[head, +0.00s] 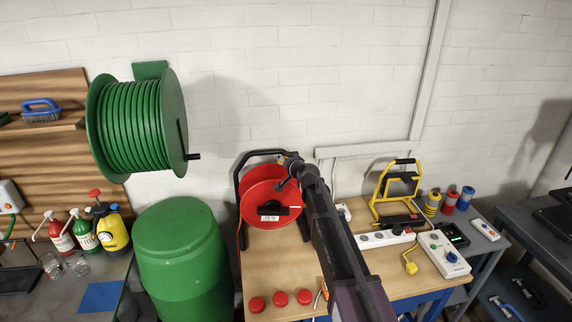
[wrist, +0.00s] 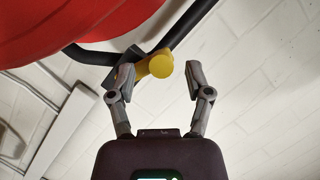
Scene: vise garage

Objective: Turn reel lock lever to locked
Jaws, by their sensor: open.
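The red cable reel (head: 256,211) stands on the wooden bench in a black tubular frame (head: 239,170). Its red rim (wrist: 60,25) fills the upper left of the wrist view. The yellow lever (wrist: 161,66) shows beside the black frame tube (wrist: 192,22), with its round end towards the camera. My gripper (wrist: 159,69) is open, its two fingers on either side of the lever's end. The left finger is close to the lever or touching it; I cannot tell which. A clear gap separates the right finger. In the head view, my gripper (head: 288,172) is at the reel's upper right edge, partly covering the lever.
A green hose reel (head: 135,125) hangs on the wall at left above a green barrel (head: 180,260). Several red caps (head: 280,299) lie at the bench front. A yellow work lamp (head: 379,205), power strip (head: 385,238) and socket box (head: 444,255) are right of my arm.

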